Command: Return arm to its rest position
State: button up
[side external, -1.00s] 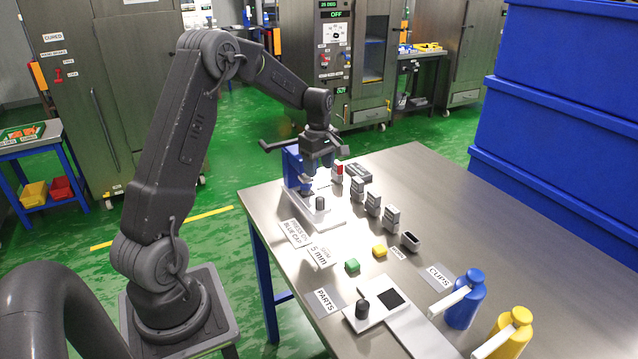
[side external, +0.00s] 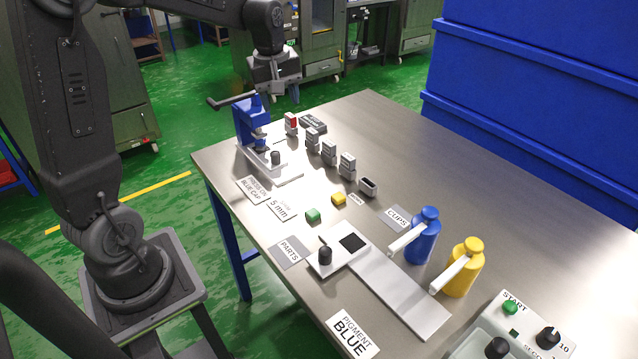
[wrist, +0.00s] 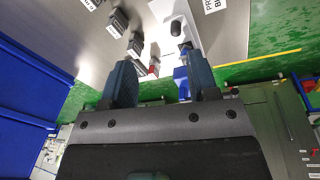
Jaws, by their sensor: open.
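My gripper (side external: 277,84) hangs from my raised arm above and behind the far end of the steel table (side external: 385,125). In the wrist view my gripper (wrist: 162,78) shows two dark fingers spread apart with nothing held between them. The blue press (side external: 246,121) with its dark lever stands on a white base at the table's far left corner, below my gripper and apart from it. In the wrist view part of the blue press (wrist: 181,76) shows beyond the fingers.
Several grey blocks (side external: 329,152) stand in a row right of the press. Green (side external: 313,216) and yellow (side external: 338,199) pieces lie nearer. Blue (side external: 424,240) and yellow (side external: 465,268) bottles and a control box (side external: 520,335) stand at the front right. Blue bins (side external: 530,110) rise behind the table.

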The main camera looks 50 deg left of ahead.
jog(key=s+d+r+m+t, duration=0.1)
jog(key=s+d+m+t, duration=0.1)
jog(key=s+d+m, duration=0.5)
jog(key=s+d+r+m+t, duration=0.2)
jog(key=s+d+m, duration=0.5)
jog(key=s+d, duration=0.3)
jog(key=shift+s+r+m+h, duration=0.3)
jog(key=shift+s+m, duration=0.1)
jog(key=shift+s, duration=0.35)
